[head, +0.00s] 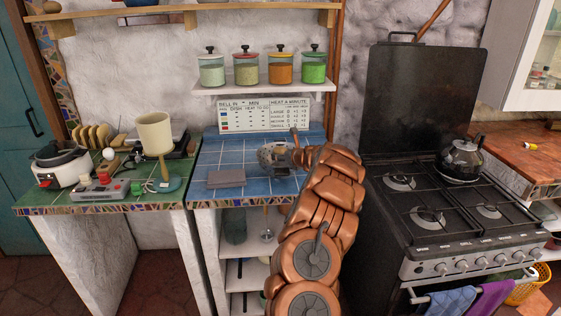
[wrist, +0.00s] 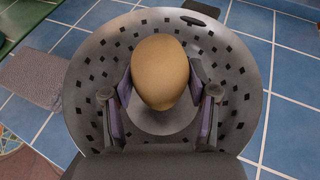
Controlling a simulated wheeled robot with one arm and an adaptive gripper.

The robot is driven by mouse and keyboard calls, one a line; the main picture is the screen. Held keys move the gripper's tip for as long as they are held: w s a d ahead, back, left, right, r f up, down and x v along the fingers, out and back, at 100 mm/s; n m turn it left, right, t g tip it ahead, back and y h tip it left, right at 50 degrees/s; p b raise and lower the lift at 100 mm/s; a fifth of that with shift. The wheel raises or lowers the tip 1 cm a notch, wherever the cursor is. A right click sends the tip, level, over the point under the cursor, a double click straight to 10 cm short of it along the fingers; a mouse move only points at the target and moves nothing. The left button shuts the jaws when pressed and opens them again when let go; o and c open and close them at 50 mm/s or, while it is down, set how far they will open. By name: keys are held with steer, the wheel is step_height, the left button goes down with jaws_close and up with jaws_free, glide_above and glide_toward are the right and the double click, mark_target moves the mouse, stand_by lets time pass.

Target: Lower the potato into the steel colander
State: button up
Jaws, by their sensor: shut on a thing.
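The potato (wrist: 160,72) is a smooth tan-brown lump in the wrist view. My gripper (wrist: 160,85) is shut on it, with one finger on each side. The steel colander (wrist: 88,75), a grey round bowl with dark square holes, lies right below and around the potato in that view. I cannot tell whether the potato touches its bottom. In the head view the colander (head: 268,155) sits on the blue tiled counter, partly hidden by my copper arm. My gripper and the potato are hard to make out there.
A grey mat (head: 226,178) lies on the blue counter (head: 210,157) left of the colander. A cream lamp (head: 155,133), a white cooker (head: 60,168) and a grey device stand on the green counter. A stove with a kettle (head: 461,158) is at the right. A jar shelf (head: 262,88) hangs above.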

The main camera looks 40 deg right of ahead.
stand_by(0.4)
steer(key=o, duration=1.3)
steer(key=shift+v, duration=6)
steer(key=shift+a, duration=0.1)
